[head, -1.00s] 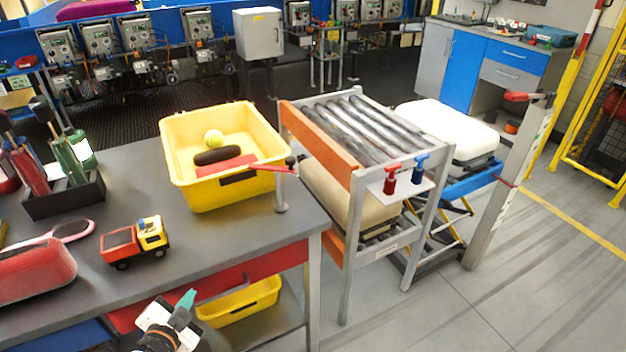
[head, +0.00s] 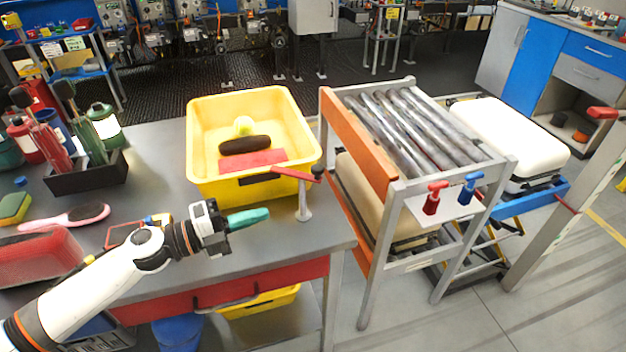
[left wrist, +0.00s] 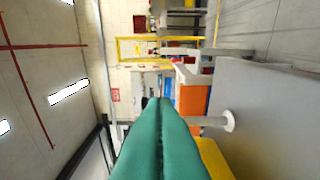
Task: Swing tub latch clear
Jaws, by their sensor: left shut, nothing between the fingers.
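The yellow tub (head: 205,160) stands on the grey table with a ball, a dark oblong thing and a red block in it. The latch is a red bar (head: 290,173) with a black knob, on a grey post (head: 304,203) at the tub's front right corner. The bar lies across the tub's front rim. My left gripper (head: 264,216) is shut and empty, in front of the tub, left of the post and apart from it. Its green fingers (left wrist: 160,135) fill the lower left wrist view, with the post (left wrist: 213,121) and a bit of tub (left wrist: 214,160) to their right. My right gripper is out of view.
A roller stand (head: 345,135) with an orange side and red and blue handles stands right of the table. A toy truck (head: 125,233), partly hidden by my left arm, a pink brush (head: 80,216) and a bottle caddy (head: 85,180) are on the left.

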